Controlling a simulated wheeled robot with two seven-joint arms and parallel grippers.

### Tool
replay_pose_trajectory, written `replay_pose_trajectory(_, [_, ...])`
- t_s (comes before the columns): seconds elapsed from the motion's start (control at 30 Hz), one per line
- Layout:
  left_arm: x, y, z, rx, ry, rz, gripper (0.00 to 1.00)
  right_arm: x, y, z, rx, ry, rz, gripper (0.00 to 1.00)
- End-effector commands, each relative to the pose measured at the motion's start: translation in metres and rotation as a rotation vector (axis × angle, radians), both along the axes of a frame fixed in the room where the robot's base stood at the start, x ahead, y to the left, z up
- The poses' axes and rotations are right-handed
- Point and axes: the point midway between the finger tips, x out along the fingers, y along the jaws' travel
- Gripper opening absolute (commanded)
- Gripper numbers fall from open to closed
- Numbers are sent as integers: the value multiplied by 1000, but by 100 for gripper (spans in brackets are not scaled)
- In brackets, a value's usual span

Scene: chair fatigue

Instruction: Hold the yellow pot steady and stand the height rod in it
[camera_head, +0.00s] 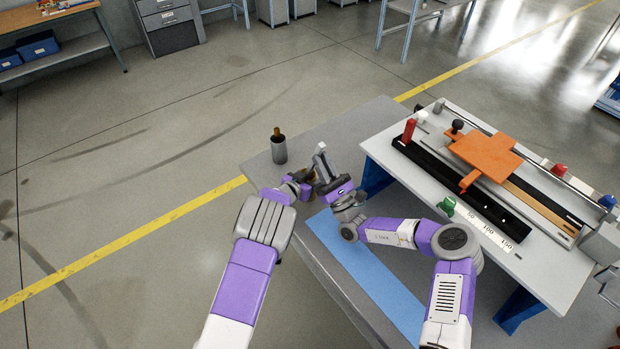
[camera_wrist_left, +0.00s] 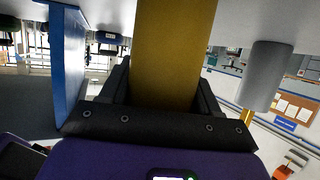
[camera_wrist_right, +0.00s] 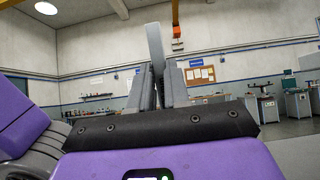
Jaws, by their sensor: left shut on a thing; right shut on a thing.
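The yellow pot (camera_wrist_left: 175,50) stands between the fingers of my left gripper (camera_head: 307,179), which is shut on it. In the head view the pot is mostly hidden behind the grippers. My right gripper (camera_head: 323,170) is just above and to the right of the left one. It is shut on a grey bar, the height rod (camera_wrist_right: 155,48), which points up from its fingers in the right wrist view. The rod's lower end is hidden, so I cannot tell whether it is inside the pot or above it.
A blue strip (camera_head: 362,268) lies at the front. A white bench (camera_head: 545,270) with an orange plate (camera_head: 486,155) on a rail stands at the right.

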Motion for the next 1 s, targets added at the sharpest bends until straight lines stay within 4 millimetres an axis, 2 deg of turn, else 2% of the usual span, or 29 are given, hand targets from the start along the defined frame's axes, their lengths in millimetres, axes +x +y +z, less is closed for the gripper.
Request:
replay_pose_trajectory(0.4, [0,0,0,-1,-1,0,29,0,0,-29,2,0,-1,0])
replay_pose_trajectory(0.77, [0,0,0,-1,-1,0,29,0,0,-33,1,-2,-1,0])
replay_pose_trajectory(0.8, [0,0,1,-1,-1,0,29,0,0,-33,1,-2,-1,18])
replay_pose_trajectory(1.0, [0,0,1,-1,-1,0,29,0,0,-33,1,-1,0,46])
